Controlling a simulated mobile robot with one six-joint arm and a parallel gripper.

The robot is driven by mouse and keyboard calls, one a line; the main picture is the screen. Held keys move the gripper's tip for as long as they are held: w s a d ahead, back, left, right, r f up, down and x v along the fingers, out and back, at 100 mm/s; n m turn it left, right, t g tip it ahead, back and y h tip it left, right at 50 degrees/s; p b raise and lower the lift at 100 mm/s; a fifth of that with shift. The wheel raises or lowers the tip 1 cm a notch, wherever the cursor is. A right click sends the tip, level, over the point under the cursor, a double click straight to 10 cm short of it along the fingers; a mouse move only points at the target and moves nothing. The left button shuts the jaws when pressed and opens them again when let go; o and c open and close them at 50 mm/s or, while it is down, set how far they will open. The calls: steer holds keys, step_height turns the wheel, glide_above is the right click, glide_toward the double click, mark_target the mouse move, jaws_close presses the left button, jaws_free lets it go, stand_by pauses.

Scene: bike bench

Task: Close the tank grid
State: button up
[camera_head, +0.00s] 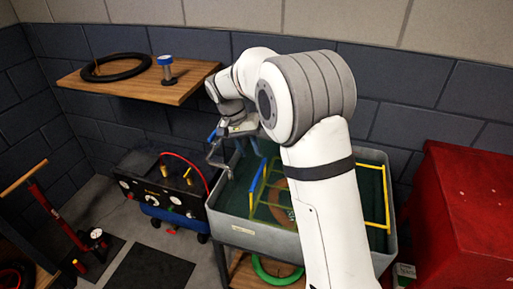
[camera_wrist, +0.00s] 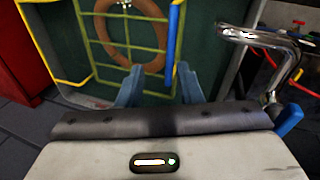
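The grey tank (camera_head: 232,232) holds dark green water. Its yellow grid (camera_head: 272,205) has a blue handle bar (camera_head: 257,187) along its left side. I cannot tell how far the grid is tilted. A brown ring (camera_head: 279,208) shows through the grid bars. In the wrist view the grid (camera_wrist: 104,46), its blue bar (camera_wrist: 173,42) and the ring (camera_wrist: 153,66) lie beyond my fingers. My gripper (camera_wrist: 160,82) is open and empty, its blue fingers apart, with the blue bar beyond the right finger. No contact shows. My arm hides part of the tank in the head view.
A chrome tap (camera_head: 214,158) stands at the tank's left rim, close beside my gripper; it also shows in the wrist view (camera_wrist: 262,42). A red cabinet (camera_head: 465,205) stands right of the tank. A wooden shelf (camera_head: 185,92) is on the back wall. A black control panel (camera_head: 160,190) stands left.

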steer(key=shift+o, duration=0.3)
steer(key=w+d+y, duration=0.1)
steer(key=w+d+r+m+y+p, duration=0.1)
steer(key=shift+w+d, duration=0.35)
steer(key=shift+m, duration=0.3)
steer(key=f, duration=0.5)
steer(key=d+f+p, duration=0.1)
steer(key=f, duration=0.2)
steer(key=shift+w, duration=0.15)
steer(key=shift+c, duration=0.3)
jaws_close()
steer(key=shift+o, duration=0.3)
jaws_free()
